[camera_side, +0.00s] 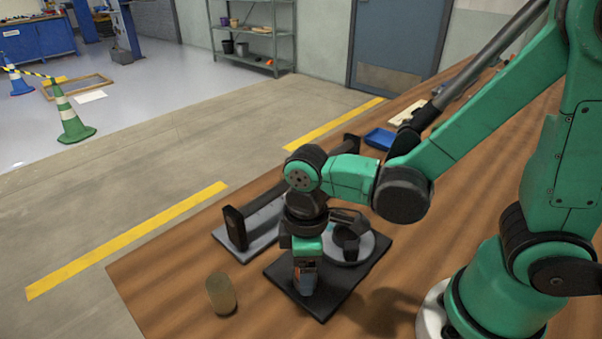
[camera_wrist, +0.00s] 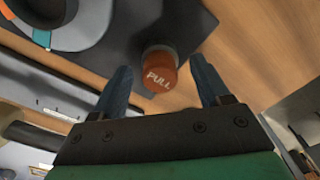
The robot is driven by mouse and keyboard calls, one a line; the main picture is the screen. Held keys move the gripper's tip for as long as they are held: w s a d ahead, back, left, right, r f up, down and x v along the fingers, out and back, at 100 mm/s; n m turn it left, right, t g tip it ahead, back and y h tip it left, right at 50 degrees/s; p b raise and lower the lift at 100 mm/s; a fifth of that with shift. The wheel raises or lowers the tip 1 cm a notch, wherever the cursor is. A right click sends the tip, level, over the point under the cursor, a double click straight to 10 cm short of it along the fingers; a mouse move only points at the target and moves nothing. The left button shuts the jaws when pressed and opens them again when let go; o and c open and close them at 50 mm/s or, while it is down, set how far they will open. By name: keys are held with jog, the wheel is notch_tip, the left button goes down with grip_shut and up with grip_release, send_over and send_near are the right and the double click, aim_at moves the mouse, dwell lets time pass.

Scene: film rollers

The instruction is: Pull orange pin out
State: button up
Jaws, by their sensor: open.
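The orange pin (camera_wrist: 160,72) shows in the wrist view as a round orange knob marked "PULL". It sits at the edge of a dark base plate (camera_wrist: 185,22). My gripper (camera_wrist: 165,82) is open, with one blue-grey finger on each side of the knob and a gap between. In the side view, my gripper (camera_side: 304,284) points down over the near part of the dark plate (camera_side: 333,301). The pin is mostly hidden there behind my gripper.
A round grey disc (camera_side: 366,246) with a black fixture stands on the plate. A grey tray with a black roller frame (camera_side: 236,228) lies behind. A brass-coloured cylinder (camera_side: 221,294) stands on the table at left. A blue tray (camera_side: 380,138) lies farther back.

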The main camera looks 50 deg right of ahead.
grip_shut()
